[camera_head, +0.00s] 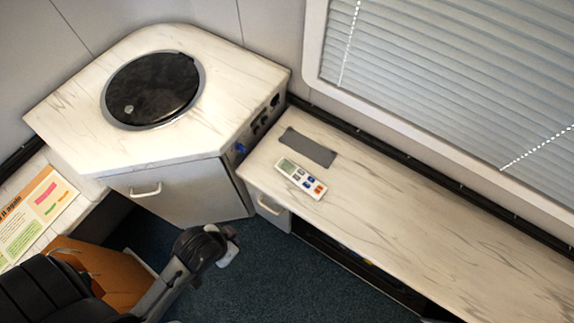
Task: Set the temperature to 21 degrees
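A white remote control (301,179) lies flat on the long marble-patterned counter. Its small grey display (287,166) is at its upper left end, and its blue, white and orange buttons are towards the lower right end. The display is too small to read. A flat dark grey rectangle (307,147) lies on the counter just behind the remote. I cannot make out either of my grippers in this view, and nothing touches the remote.
A corner cabinet (75,125) with a round black lid (152,89) stands at the left. A black, chair-like shape (45,290) with an arm-like part fills the lower left. A blind-covered window (450,75) is behind the counter (450,245), whose right part is clear.

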